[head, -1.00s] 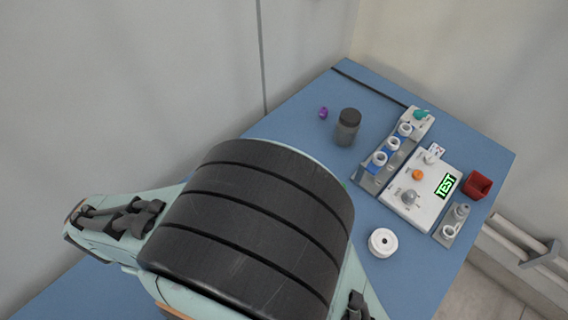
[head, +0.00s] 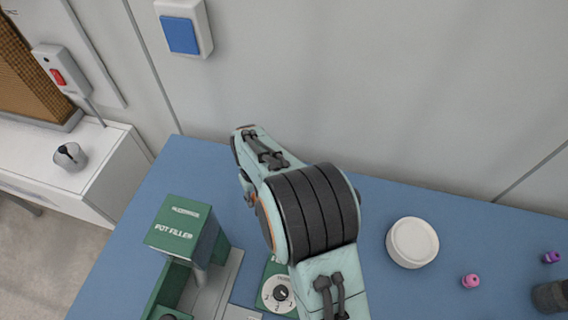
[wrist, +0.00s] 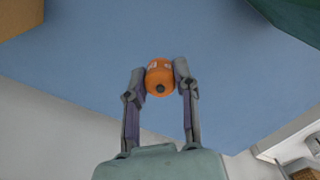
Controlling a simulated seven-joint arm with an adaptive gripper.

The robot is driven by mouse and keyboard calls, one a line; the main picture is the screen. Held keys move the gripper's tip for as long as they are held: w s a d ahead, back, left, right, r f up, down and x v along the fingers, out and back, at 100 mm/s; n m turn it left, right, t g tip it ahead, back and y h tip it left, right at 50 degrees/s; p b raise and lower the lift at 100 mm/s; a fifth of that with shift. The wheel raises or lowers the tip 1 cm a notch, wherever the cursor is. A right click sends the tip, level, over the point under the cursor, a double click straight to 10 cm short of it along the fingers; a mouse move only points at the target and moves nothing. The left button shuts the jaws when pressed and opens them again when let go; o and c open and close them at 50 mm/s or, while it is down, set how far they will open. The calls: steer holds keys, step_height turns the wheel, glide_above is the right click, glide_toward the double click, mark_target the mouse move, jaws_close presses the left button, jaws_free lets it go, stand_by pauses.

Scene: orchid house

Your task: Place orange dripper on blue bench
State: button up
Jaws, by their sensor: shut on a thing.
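In the wrist view my gripper (wrist: 160,69) is shut on the orange dripper (wrist: 160,80), a small rounded piece with a dark spot on the end facing the camera. Both fingers press on its sides. The blue bench (wrist: 150,28) fills the view behind it; I cannot tell how far the dripper is above the surface. In the head view the blue bench (head: 385,200) runs along the wall, and my arm hides the gripper and the dripper.
A green pot filler (head: 185,225) stands left of my arm, with a dial panel (head: 280,293) beside it. A white round dish (head: 412,242), a pink piece (head: 470,281), a purple piece (head: 551,257) and a dark jar (head: 550,296) are to the right. Bench near the wall is clear.

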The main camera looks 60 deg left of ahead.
steer(key=shift+w+a+f, duration=0.1)
steer(key=shift+a+f, duration=0.6)
steer(key=shift+f, duration=0.2)
steer(key=shift+w+a+f, duration=0.1)
steer(key=shift+a+f, duration=0.1)
steer(key=shift+f, duration=0.75)
steer(key=shift+a+f, duration=0.15)
steer(key=shift+f, duration=0.8)
steer(key=shift+f, duration=0.1)
steer(key=o, duration=0.8)
steer(key=shift+o, duration=0.2)
step_height(320, 180, up, 12)
steer(key=shift+r, duration=0.2)
